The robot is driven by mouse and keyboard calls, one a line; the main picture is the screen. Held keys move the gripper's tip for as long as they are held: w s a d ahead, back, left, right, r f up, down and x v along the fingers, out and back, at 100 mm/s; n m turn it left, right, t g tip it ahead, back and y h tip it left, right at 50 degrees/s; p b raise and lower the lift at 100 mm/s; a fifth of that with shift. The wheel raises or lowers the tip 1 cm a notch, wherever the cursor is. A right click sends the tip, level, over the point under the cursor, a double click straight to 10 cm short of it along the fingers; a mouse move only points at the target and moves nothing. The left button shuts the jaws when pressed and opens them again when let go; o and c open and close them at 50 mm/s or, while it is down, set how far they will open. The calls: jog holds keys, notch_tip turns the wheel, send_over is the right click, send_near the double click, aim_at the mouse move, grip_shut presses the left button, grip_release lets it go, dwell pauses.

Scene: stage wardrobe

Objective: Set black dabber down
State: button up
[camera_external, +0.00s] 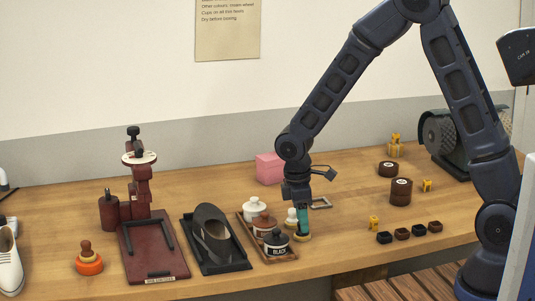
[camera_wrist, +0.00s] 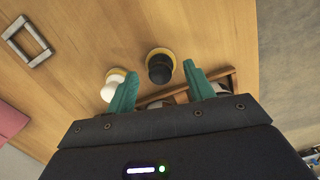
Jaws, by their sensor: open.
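The black dabber (camera_wrist: 159,64) stands on the table on its yellow base, between the tips of my gripper (camera_wrist: 160,70) in the wrist view. My gripper is open, with a visible gap on both sides of the dabber. In the external view my gripper (camera_external: 303,220) points down at the table, just right of the pot tray (camera_external: 286,258). There the yellow base (camera_external: 303,238) shows under the teal fingers, which hide most of the dabber. A white dabber (camera_external: 291,214) stands close on the left; it also shows in the wrist view (camera_wrist: 112,86) beside a finger.
The tray holds white, brown and black (camera_external: 276,243) lidded pots. A black shoe rest (camera_external: 213,235) and a dark red press (camera_external: 150,245) stand further left. A small grey frame (camera_external: 321,203) and a pink block (camera_external: 269,168) lie behind. Several small dark blocks (camera_external: 402,233) sit at right.

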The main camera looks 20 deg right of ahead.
aim_at(297, 231)
notch_tip(297, 231, up, 10)
jog(key=a, duration=0.1)
jog(key=d+r+m+t, duration=0.1)
jog(key=d+r+m, duration=0.3)
jog(key=d+r, duration=0.6)
jog(key=s+d+r+m+t+y, duration=0.1)
jog(key=d+r+m, duration=0.1)
jog(key=d, duration=0.4)
jog(key=s+d+r+m, duration=0.1)
jog(key=d+r, duration=0.2)
jog(key=d, duration=0.2)
jog(key=s+d+r+m+t, duration=0.2)
jog(key=s+d+r+m, duration=0.2)
jog(key=s+d+m, duration=0.4)
jog(key=s+d, duration=0.6)
jog(key=d, duration=0.2)
jog(key=shift+s+r+m+t, duration=0.3)
jog(key=shift+s+r+t, duration=0.05)
jog(key=shift+r+t, duration=0.05)
jog(key=shift+d, duration=0.1)
